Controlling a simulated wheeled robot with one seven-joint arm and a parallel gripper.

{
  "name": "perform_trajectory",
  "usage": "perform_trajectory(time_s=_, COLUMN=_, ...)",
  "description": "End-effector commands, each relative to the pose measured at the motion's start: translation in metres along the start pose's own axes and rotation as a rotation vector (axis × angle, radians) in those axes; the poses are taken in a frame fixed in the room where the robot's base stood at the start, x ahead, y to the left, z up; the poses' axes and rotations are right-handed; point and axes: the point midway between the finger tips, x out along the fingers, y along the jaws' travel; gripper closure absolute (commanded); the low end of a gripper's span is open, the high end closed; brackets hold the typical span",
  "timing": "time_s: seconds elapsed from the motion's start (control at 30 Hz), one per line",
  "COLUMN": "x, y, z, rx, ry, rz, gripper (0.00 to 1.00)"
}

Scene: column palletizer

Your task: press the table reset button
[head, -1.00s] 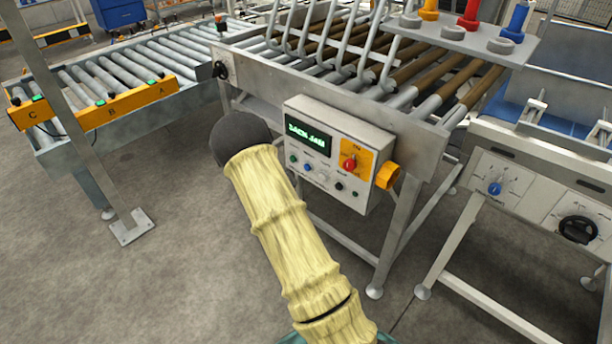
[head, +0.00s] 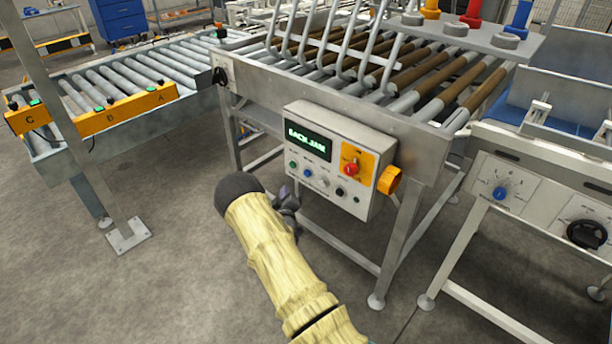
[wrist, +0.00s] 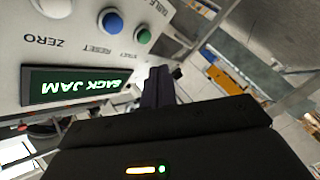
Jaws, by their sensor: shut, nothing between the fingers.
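The control box (head: 335,150) hangs on the front of the roller table. Its lit green display reads SACK JAM. Below the display sit a green button (head: 292,164), a blue button (head: 308,173) and a white button (head: 323,181). In the wrist view, turned over, the blue button (wrist: 113,20) stands by the word RESET, between the green button (wrist: 143,36) and the white one (wrist: 57,7). My gripper (head: 287,196) is below and left of the box, partly behind my forearm. Its fingers (wrist: 158,78) are shut and empty, apart from the buttons.
A red mushroom button (head: 351,168) on a yellow plate and an orange side part (head: 390,180) sit at the box's right. Table legs (head: 400,245) stand below. A roller conveyor (head: 150,75) is at left, another panel (head: 530,195) at right.

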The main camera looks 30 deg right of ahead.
Motion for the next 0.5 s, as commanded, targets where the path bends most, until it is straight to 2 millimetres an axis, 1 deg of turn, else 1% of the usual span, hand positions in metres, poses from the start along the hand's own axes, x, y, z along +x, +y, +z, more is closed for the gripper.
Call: perform_trajectory(time_s=0.5, x=0.042, y=0.029, z=0.033, rx=0.0, ry=-0.001, rz=0.002, gripper=1.0)
